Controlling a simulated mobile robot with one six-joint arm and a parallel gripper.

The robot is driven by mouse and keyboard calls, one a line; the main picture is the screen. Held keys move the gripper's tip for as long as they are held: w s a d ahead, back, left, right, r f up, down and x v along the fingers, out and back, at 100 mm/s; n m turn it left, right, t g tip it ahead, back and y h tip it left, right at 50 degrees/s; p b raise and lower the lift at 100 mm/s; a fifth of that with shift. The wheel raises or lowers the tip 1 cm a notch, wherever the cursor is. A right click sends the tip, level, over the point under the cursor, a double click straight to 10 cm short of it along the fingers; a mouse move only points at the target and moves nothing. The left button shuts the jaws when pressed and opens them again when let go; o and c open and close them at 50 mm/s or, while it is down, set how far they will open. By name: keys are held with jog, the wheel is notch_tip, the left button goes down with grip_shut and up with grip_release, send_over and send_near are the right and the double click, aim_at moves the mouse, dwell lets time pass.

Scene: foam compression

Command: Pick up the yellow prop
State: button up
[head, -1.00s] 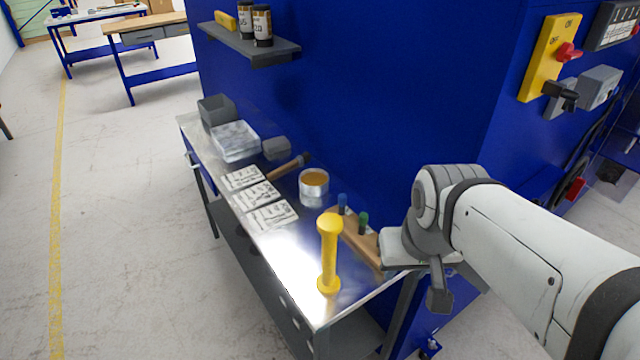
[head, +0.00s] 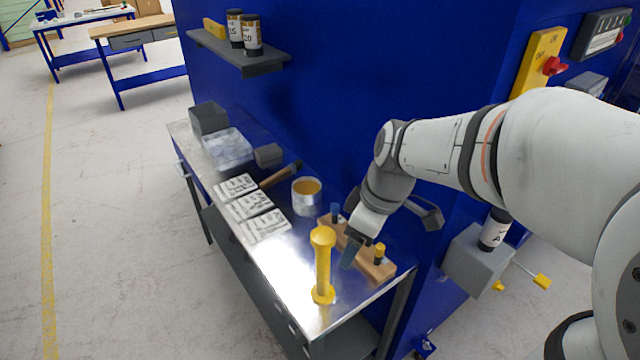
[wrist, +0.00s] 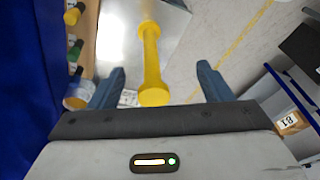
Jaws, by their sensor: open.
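The yellow prop (head: 323,268) is a dumbbell-shaped post standing upright near the front end of the metal bench (head: 283,282). In the wrist view the prop (wrist: 152,62) lies ahead, in line with the space between my fingers. My gripper (wrist: 158,84) is open and empty, its two blue-grey fingers either side of that line. In the head view my gripper (head: 352,252) is to the right of the prop, over the wooden block; its fingertips are partly hard to make out. I cannot tell the exact gap to the prop.
A wooden block (head: 374,264) with coloured pegs stands right of the prop, close to my gripper. A can (head: 306,198), a hammer (head: 281,175), printed packets (head: 250,207) and bins (head: 208,118) sit further back. The blue wall (head: 340,80) rises behind the bench.

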aim_at(326, 235)
jog(key=w+a+n, duration=0.1)
jog(key=n, duration=0.1)
jog(key=w+a+n, duration=0.1)
jog(key=w+a+n+g+y+p, duration=0.1)
jog(key=w+n, duration=0.1)
jog(key=shift+f+n, duration=0.2)
jog(key=shift+n, duration=0.1)
jog(key=shift+w+a+f+n+y, duration=0.3)
jog(key=shift+w+a+n, duration=0.3)
jog(key=shift+n, duration=0.5)
jog(key=shift+p+x, duration=0.5)
jog(key=shift+x, duration=0.7)
jog(key=shift+d+p+x, duration=0.15)
jog(key=shift+p+x, duration=0.25)
jog(key=shift+x, duration=0.95)
jog(key=shift+d+p+x, duration=0.1)
jog(key=shift+p+x, duration=0.3)
jog(key=shift+x, duration=0.95)
jog(key=shift+c, duration=0.4)
grip_shut()
